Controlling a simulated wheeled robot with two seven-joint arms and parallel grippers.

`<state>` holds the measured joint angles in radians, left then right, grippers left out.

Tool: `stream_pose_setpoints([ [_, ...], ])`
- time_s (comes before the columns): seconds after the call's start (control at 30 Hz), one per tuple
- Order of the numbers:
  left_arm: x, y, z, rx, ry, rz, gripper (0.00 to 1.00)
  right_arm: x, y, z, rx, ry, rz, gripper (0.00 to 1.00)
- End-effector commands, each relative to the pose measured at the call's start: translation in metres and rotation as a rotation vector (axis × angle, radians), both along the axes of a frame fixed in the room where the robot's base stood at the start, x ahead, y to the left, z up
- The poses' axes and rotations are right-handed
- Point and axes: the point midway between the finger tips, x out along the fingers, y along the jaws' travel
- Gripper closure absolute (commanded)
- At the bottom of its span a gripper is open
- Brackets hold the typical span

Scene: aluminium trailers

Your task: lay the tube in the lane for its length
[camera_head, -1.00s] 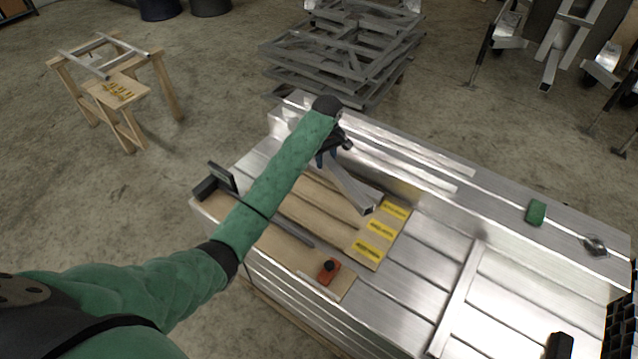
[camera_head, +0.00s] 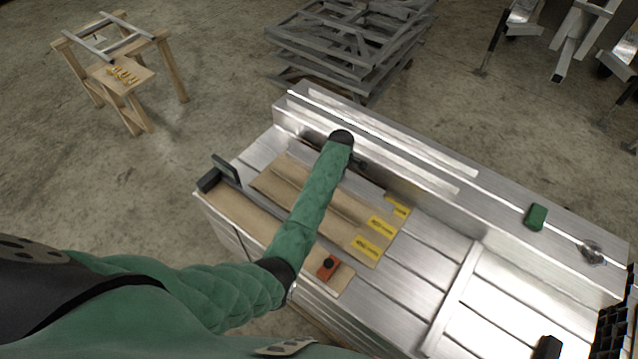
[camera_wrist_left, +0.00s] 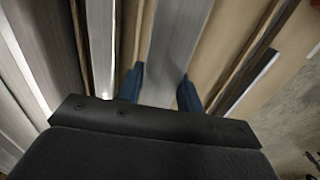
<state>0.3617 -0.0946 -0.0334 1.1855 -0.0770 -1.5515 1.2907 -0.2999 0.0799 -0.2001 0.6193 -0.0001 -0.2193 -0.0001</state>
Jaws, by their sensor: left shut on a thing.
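My left gripper (camera_wrist_left: 160,88) has its two blue fingers closed on the sides of a silver metal tube (camera_wrist_left: 178,40), seen in the left wrist view. The tube runs up the picture, roughly parallel to the wooden strips on both sides. In the head view my green sleeve hides the gripper and most of the tube. The brown board (camera_head: 272,186) with lanes between wooden strips lies on the metal bed, with yellow labels (camera_head: 382,226) at its right end. I cannot tell whether the tube touches the lane floor. My right gripper is out of view.
A raised metal ledge (camera_head: 420,155) runs behind the board. An orange block with a black knob (camera_head: 327,268) and a black clamp (camera_head: 222,175) sit at the front and left. A green block (camera_head: 536,216) lies on the ledge. The bed's right part is mostly clear.

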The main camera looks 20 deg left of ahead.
Motion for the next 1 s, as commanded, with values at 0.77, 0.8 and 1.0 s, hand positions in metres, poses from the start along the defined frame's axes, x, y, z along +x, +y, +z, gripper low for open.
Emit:
stream_pose_setpoints([
  [0.77,0.020,0.080,-0.056,0.000,-0.001,-0.001,1.00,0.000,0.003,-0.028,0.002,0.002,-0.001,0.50],
  [0.8,0.020,0.080,-0.060,0.000,-0.001,-0.001,1.00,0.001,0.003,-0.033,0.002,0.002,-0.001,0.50],
  [1.0,0.020,0.080,-0.078,0.000,-0.001,-0.001,1.00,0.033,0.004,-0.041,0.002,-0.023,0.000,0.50],
])
